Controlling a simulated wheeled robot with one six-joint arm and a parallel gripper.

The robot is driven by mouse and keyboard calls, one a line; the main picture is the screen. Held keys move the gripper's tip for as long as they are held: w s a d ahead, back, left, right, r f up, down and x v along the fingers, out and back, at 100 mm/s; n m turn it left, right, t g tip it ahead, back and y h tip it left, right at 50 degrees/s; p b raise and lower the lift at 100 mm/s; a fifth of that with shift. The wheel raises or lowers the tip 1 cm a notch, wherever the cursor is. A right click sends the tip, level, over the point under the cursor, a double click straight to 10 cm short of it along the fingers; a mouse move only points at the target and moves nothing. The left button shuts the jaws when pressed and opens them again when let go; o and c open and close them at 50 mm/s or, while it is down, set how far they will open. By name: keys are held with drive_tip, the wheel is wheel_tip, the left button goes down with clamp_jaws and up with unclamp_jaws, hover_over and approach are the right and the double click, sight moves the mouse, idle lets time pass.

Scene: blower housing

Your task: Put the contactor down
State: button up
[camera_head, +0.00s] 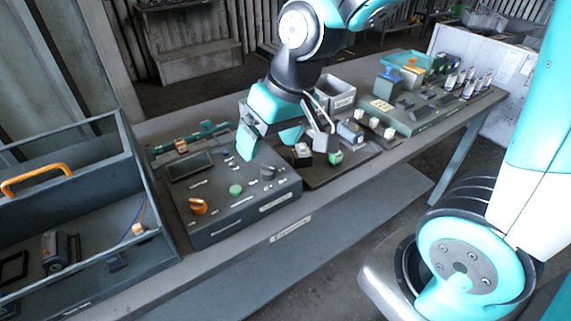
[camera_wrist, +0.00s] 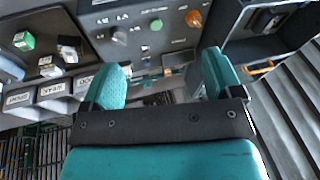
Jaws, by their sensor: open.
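My gripper (camera_head: 270,138) hangs over the right part of the grey control panel (camera_head: 245,213) on the bench. In the wrist view its two teal fingers (camera_wrist: 160,78) are wide apart, with nothing held between them. I cannot tell for sure which part is the contactor. Small blocks stand on the dark mat right of the panel: a dark one with a pale top (camera_head: 302,151) and a green one (camera_head: 335,158). These also show at the upper left of the wrist view, the dark one (camera_wrist: 70,50) and the green one (camera_wrist: 24,41). The arm hides part of the mat.
The panel carries an orange knob (camera_head: 198,207), a green button (camera_head: 236,189) and a grey knob. A grey open box (camera_head: 130,150) with an orange handle stands at left. Labelled bins (camera_head: 338,92) stand behind the mat. Several parts crowd the bench's right end.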

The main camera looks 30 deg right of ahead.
drive_tip(key=s+a+r+n+g, duration=0.1)
drive_tip(key=s+a+r+n, duration=0.1)
drive_tip(key=s, duration=0.4)
drive_tip(key=s+a+r+n+g+y, duration=0.1)
drive_tip(key=s+a+r+n, duration=0.1)
drive_tip(key=s, duration=0.4)
drive_tip(key=shift+s+a+r+n, duration=0.15)
drive_tip(key=shift+a+r+n, duration=0.05)
drive_tip(key=shift+a+n, duration=0.4)
